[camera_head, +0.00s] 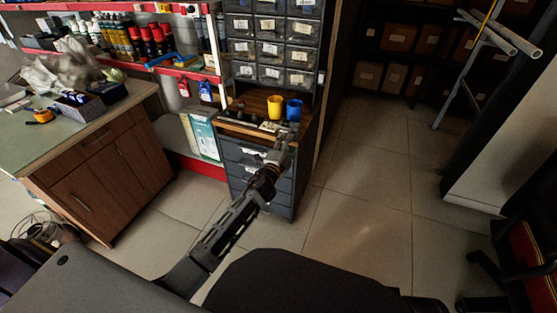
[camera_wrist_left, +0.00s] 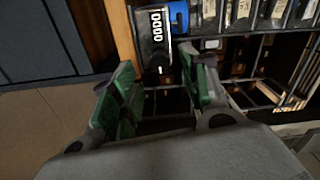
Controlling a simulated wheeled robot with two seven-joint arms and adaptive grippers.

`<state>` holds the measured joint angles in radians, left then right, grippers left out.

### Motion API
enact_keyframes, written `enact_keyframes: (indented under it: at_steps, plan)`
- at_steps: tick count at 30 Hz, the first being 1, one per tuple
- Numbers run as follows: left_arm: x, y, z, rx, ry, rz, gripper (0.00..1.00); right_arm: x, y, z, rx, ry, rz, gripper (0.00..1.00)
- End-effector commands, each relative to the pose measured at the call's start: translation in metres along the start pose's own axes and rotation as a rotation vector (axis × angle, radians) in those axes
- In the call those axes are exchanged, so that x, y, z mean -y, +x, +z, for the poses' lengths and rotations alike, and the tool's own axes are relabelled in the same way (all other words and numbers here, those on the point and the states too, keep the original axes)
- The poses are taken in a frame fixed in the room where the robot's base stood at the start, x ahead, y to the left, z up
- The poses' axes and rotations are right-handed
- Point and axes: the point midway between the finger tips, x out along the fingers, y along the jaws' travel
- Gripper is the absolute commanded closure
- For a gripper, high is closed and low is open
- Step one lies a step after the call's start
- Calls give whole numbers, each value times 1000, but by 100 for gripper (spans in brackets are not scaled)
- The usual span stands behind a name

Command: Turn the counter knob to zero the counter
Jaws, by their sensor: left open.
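In the left wrist view the counter (camera_wrist_left: 153,30) is a small black box with white digits, turned sideways, at the top middle. I cannot read the digits surely. A small light spot near its lower end may be the knob, but it is too small to tell. My left gripper (camera_wrist_left: 162,88) is open, with its green-padded fingers apart and the counter just beyond the gap between them. I see nothing held. In the head view my left gripper (camera_head: 279,152) is at the front edge of the small wooden-topped cabinet (camera_head: 235,124). My right gripper is not in view.
A yellow cup (camera_head: 275,107) and a blue cup (camera_head: 294,110) stand on the cabinet top, close to the gripper. Clear parts bins (camera_head: 270,50) rise behind. A workbench (camera_head: 95,140) stands at left. The tiled floor (camera_head: 360,190) at right is clear.

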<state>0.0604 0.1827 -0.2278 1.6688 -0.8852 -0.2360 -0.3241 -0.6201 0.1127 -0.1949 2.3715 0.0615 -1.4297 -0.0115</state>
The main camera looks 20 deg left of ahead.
Motion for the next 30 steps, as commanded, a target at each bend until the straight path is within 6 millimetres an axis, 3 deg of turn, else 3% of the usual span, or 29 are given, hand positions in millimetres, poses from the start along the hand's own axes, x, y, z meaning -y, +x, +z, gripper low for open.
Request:
enact_keyframes:
  at_steps: [30]
  plan:
    - [0, -83, 0, 0, 0, 0, 55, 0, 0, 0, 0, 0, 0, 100]
